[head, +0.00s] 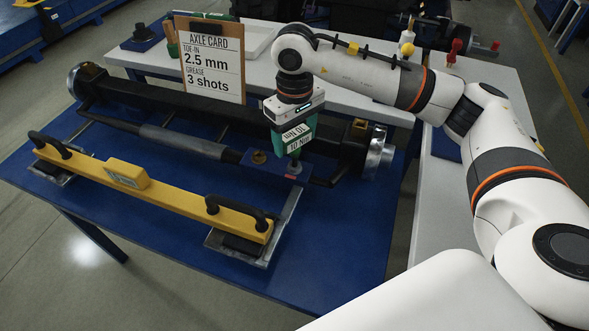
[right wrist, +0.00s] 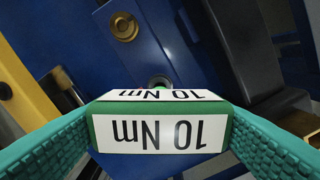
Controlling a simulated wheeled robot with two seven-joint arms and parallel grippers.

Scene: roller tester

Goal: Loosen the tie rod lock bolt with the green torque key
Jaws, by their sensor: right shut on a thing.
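My right gripper (head: 292,117) points down over the right part of the blue bench and is shut on the green torque key (head: 301,136). The key's white label reads 10 Nm. In the right wrist view the key (right wrist: 160,132) sits between two teal ribbed finger pads, label facing the camera. Its lower end is over a small round dark part (right wrist: 160,82) on a blue block; I cannot tell whether they touch. The tie rod (head: 183,140) lies across the bench. A brass fitting (head: 259,157) stands left of the key. The lock bolt is not clearly visible. My left gripper is not in view.
A yellow gauge bar (head: 145,191) with black handles lies along the bench front. The black axle beam (head: 190,113) runs behind the tie rod, with a metal hub (head: 380,155) at its right. An axle card (head: 210,62) stands behind.

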